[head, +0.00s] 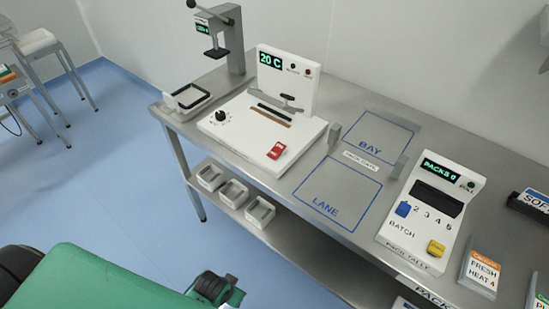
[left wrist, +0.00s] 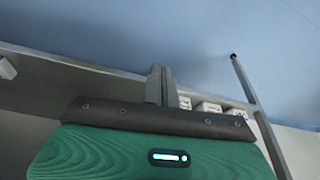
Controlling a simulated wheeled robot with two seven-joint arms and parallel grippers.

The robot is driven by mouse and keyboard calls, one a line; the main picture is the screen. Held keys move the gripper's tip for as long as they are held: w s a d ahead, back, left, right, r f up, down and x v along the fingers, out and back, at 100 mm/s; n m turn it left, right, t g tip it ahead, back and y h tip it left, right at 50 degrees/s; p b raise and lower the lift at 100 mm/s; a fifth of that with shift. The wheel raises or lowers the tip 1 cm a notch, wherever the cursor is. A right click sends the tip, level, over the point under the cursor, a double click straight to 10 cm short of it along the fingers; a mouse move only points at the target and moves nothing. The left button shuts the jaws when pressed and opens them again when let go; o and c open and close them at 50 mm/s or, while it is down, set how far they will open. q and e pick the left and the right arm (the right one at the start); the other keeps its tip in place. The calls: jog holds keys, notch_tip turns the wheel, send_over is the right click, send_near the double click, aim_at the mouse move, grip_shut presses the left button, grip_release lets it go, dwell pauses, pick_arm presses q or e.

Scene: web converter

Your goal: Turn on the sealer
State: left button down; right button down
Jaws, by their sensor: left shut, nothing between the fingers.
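The sealer (head: 240,130) is a white machine on the steel table in the head view. Its upright panel has a display (head: 270,61) reading "20 C" and two small lamps or buttons. A black knob (head: 222,116) is at the left of its base. A red rocker switch (head: 277,149) is at its front right; I cannot tell its position. My left gripper (left wrist: 161,86) shows in the left wrist view, its grey fingers shut and empty, apart from the sealer. The fingers cannot be made out in the head view. My right gripper is not in view.
A lever press (head: 228,38) and a small tray (head: 187,97) stand left of the sealer. Right of it are the BAY and LANE outlines (head: 338,193), both empty, and a pack tally box (head: 432,212) reading "PACKS 0". Several small bins (head: 233,191) sit on the lower shelf.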

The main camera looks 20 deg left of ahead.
pick_arm(q)
jog(key=w+r+t+h+b, duration=0.1)
jog(key=w+r+t, duration=0.3)
jog(key=w+r, duration=0.4)
jog(key=w+a+r+m+t+h+b, duration=0.1)
jog(key=w+r+t, duration=0.4)
jog(key=r, duration=1)
jog(key=w+a+r+t+h+b, duration=0.1)
jog(key=w+r+t+h, duration=0.2)
jog(key=w+r, duration=0.7)
jog(key=shift+w+r+m+t+h, duration=0.3)
jog(key=shift+w+r+m+t, duration=0.1)
jog(key=shift+r+t, duration=0.35)
jog(key=shift+s+d+f, duration=0.1)
jog(key=p, duration=0.3)
send_over(273, 153)
jog(key=shift+s, duration=0.3)
notch_tip(273, 153, down, 3)
jog(key=shift+w, duration=0.15)
jog(key=shift+w+f, duration=0.1)
jog(key=shift+f, duration=0.5)
